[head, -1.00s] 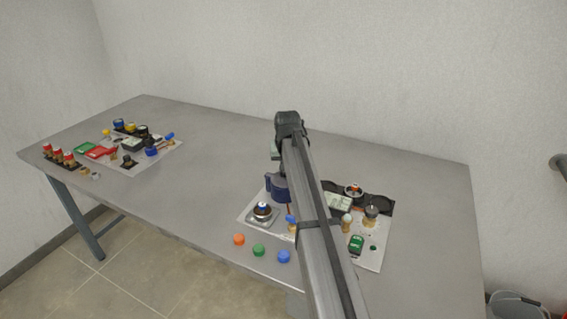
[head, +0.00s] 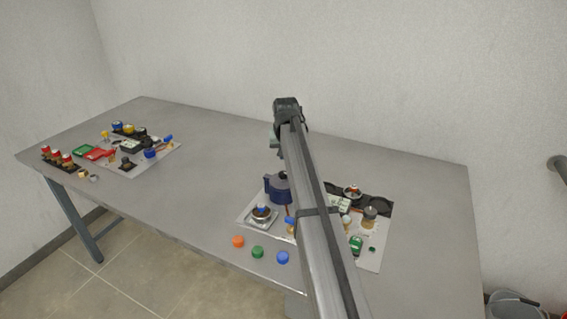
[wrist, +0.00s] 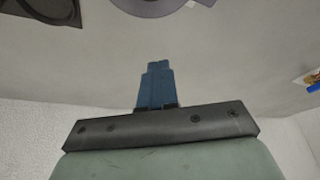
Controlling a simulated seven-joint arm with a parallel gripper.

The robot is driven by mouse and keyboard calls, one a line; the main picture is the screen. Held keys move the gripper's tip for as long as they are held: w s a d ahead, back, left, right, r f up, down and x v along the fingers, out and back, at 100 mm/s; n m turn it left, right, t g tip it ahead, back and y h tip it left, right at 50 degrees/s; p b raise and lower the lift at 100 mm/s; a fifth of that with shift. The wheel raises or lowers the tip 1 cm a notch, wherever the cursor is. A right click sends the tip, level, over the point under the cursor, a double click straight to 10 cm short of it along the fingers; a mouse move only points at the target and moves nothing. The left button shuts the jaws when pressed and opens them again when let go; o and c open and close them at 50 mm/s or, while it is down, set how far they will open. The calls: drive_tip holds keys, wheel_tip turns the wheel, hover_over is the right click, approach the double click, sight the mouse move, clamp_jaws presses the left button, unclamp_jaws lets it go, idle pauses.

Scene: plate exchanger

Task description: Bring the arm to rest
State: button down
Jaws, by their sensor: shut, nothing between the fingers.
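My gripper shows in the wrist view (wrist: 156,84) with its blue fingers together and nothing between them. It is clear of any object there, with bare grey surface around the fingertips. In the head view my arm (head: 318,215) runs up from the bottom edge over the right part of the table (head: 215,195). A dark blue part (head: 278,187) shows beside the arm above the right-hand white board; I cannot tell whether it is my gripper or a thing on the board. The arm hides the middle of that board.
The right-hand white board (head: 372,262) holds a metal fixture (head: 262,216), a green block (head: 355,245) and dark round holders (head: 376,204). Orange (head: 238,242), green (head: 257,252) and blue (head: 282,257) caps lie near the front edge. Another board (head: 150,165) stands far left. The table's middle is clear.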

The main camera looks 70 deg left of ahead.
drive_tip(key=v, duration=0.7)
drive_tip(key=shift+a+r, duration=0.1)
